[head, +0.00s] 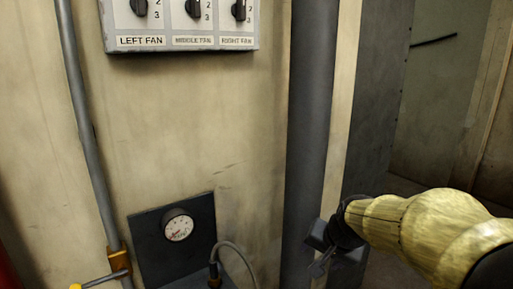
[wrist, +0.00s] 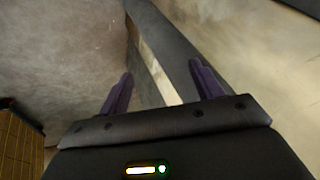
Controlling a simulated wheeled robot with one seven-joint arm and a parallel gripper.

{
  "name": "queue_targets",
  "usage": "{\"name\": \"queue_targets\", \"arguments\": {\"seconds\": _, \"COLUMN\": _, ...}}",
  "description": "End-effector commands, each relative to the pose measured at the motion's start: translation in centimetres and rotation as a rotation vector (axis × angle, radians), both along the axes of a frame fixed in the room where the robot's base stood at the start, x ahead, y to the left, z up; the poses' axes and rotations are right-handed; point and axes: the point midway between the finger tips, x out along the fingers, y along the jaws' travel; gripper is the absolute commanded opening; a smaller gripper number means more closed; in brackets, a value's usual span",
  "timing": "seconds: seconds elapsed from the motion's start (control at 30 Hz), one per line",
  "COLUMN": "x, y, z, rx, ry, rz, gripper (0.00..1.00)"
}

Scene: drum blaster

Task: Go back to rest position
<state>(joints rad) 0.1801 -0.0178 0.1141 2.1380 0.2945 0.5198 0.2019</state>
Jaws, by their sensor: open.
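My gripper (wrist: 158,90) shows in the wrist view with its two dark purple fingers spread apart and nothing between them. In the head view my arm, wrapped in a yellowish cover, comes in from the lower right, and my gripper (head: 318,252) is at its dark end. There it overlaps the lower part of a dark grey vertical pipe (head: 312,110). Whether it touches the pipe cannot be told.
A fan switch panel (head: 185,25) labelled left, middle and right fan is at the top. A round gauge (head: 178,227) sits on a dark plate below. A thin pipe (head: 82,120) with a yellow-handled valve (head: 118,262) runs at left. Open space (head: 440,110) lies at right.

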Motion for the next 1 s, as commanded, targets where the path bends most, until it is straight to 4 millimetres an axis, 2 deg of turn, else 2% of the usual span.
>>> {"name": "queue_targets", "arguments": {"seconds": 0.03, "x": -1.9, "y": 0.1, "z": -2.6, "rx": -0.049, "ry": 0.049, "rz": 0.056, "gripper": 0.65}}
{"name": "queue_targets", "arguments": {"seconds": 0.2, "x": -8.3, "y": -0.1, "z": -9.6, "rx": -0.207, "ry": 0.182, "rz": 0.274, "gripper": 0.65}}
{"name": "queue_targets", "arguments": {"seconds": 0.33, "x": -12.0, "y": -0.2, "z": -12.5, "rx": -0.273, "ry": 0.243, "rz": 0.402, "gripper": 0.65}}
{"name": "queue_targets", "arguments": {"seconds": 0.47, "x": -13.2, "y": -0.2, "z": -13.4, "rx": -0.294, "ry": 0.262, "rz": 0.447, "gripper": 0.65}}
{"name": "queue_targets", "arguments": {"seconds": 1.0, "x": -13.1, "y": -0.2, "z": -13.3, "rx": -0.292, "ry": 0.261, "rz": 0.441, "gripper": 0.65}}
